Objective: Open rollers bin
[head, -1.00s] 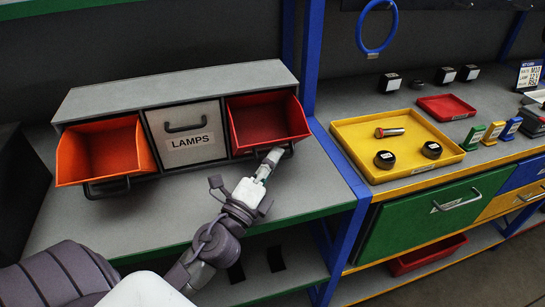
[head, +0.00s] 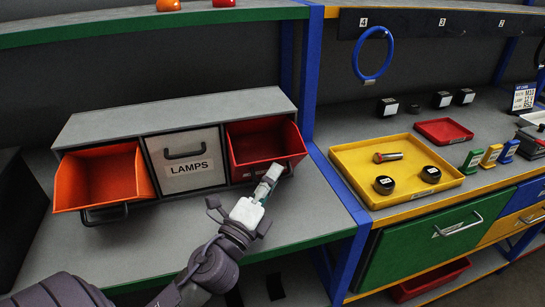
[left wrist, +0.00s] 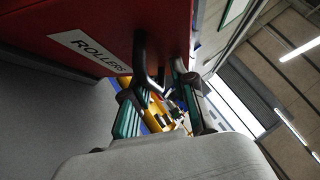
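The rollers bin is the red bin (head: 262,147) at the right end of the grey three-bin cabinet (head: 178,116). It is tipped forward, open at the top, and looks empty. In the left wrist view its red front (left wrist: 145,22) carries a "ROLLERS" label (left wrist: 90,51) and a black handle (left wrist: 140,57). My left gripper (head: 272,178) is at the bin's lower front, by the handle. In the left wrist view its green fingers (left wrist: 160,105) stand apart, with the handle's end near the gap; contact is unclear. My right gripper is not in view.
The orange bin (head: 103,178) at the left is also tipped open; the middle LAMPS bin (head: 186,150) is shut. A blue post (head: 345,225) stands right of the cabinet. Beyond it, a yellow tray (head: 350,160) holds small parts. Grey shelf before the cabinet (head: 130,240) is clear.

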